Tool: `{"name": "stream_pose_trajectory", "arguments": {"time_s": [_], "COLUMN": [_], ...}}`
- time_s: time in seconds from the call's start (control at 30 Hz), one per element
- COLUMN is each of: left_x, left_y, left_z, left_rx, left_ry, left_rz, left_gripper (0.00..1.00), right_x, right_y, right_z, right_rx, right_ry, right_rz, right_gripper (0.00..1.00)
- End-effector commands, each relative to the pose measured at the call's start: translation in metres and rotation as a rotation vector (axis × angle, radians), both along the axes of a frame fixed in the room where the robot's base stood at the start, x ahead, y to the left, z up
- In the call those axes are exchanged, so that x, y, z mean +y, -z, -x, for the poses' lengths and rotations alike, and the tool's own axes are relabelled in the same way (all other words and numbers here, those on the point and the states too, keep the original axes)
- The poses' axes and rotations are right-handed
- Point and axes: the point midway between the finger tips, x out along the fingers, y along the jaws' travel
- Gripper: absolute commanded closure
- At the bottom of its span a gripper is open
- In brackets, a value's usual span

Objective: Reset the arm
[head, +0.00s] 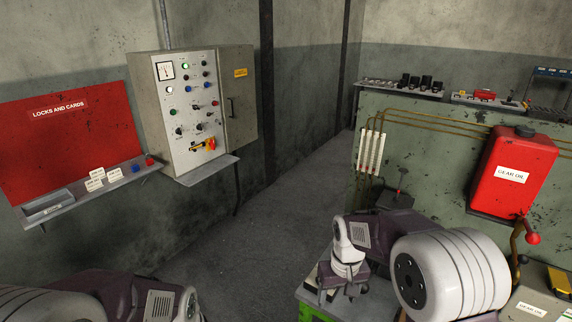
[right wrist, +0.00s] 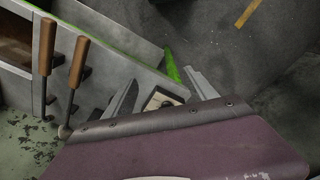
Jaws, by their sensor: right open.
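My right arm comes in from the lower right of the head view, with white joints and dark purple covers. Its gripper (head: 338,296) points down over the front of a grey bench or cart with a green leg. In the right wrist view the two grey fingers (right wrist: 163,92) stand apart with nothing held between them. A small pale block with a dark mark (right wrist: 163,100) shows beyond and between the fingers; whether it touches them I cannot tell. My left arm shows only in part at the lower left, and its gripper is out of view.
A grey bench (head: 311,298) lies under the right gripper. Two wooden-handled tools (right wrist: 78,62) are close to it in the wrist view. A red gear oil tank (head: 516,165) is at right. A control cabinet (head: 222,105) and red lock board (head: 55,140) line the wall. The middle floor is clear.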

Motion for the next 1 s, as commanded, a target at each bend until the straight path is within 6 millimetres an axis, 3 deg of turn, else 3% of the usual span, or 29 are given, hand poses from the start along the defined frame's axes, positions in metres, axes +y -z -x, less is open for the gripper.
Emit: {"name": "stream_pose_trajectory", "arguments": {"time_s": [0.27, 0.6, 1.0], "left_x": [0.000, 0.000, 0.000], "left_y": [0.000, 0.000, 0.000], "left_z": [0.000, 0.000, 0.000], "left_rx": [-0.001, -0.001, -0.001], "left_ry": [0.000, 0.000, 0.000], "left_rz": [0.000, 0.000, 0.000], "left_gripper": [0.64, 0.64, 0.64], "right_x": [-0.031, -0.046, -0.046], "right_y": [-0.009, 0.023, 0.028], "right_z": [0.054, 0.137, 0.134], "right_rx": [-0.010, -0.023, -0.059], "right_ry": [0.088, 0.174, 0.184], "right_rz": [-0.009, -0.021, -0.025], "right_gripper": [0.35, 0.35, 0.35]}}
